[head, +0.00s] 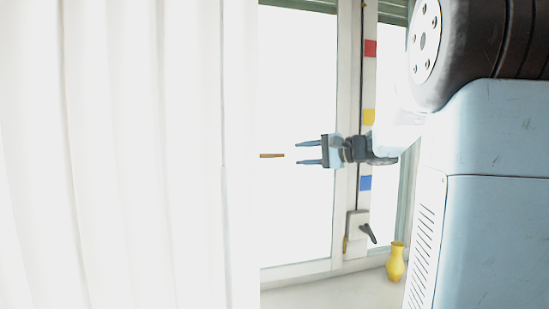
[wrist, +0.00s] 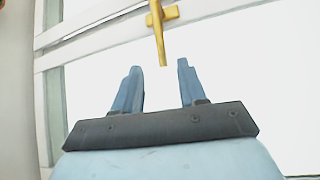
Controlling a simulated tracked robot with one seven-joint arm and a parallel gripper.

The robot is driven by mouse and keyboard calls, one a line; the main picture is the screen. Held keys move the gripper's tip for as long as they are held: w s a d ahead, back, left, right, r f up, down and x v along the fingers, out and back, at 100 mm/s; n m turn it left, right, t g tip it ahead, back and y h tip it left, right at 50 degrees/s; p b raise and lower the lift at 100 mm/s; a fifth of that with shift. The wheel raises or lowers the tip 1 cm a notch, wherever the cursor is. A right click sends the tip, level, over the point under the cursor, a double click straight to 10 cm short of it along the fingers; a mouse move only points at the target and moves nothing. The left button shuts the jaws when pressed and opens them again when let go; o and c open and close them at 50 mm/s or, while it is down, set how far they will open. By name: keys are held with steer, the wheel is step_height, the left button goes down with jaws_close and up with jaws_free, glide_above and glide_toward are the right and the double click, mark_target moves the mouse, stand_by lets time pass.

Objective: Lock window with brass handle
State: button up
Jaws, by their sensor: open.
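The brass handle (head: 272,155) shows in the head view as a thin bar lying level beside the curtain's edge. In the wrist view the brass handle (wrist: 158,35) has a short crosspiece and a long lever pointing toward my gripper. My gripper (head: 297,153) is open and empty, pointing left at the handle's free end with a small gap between them. In the wrist view the lever's end lines up with the space between the fingertips (wrist: 158,67). The window (head: 300,100) has a white frame and bright panes; the curtain hides its left part.
A white curtain (head: 120,150) covers the left half. A white box with a dark lever (head: 368,233) is on the frame post, below red, yellow and blue patches. A yellow vase (head: 396,262) stands on the sill (head: 325,290) at lower right.

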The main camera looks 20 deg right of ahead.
mark_target(275, 156)
steer(key=x, duration=1.1)
jaws_close()
stand_by(0.3)
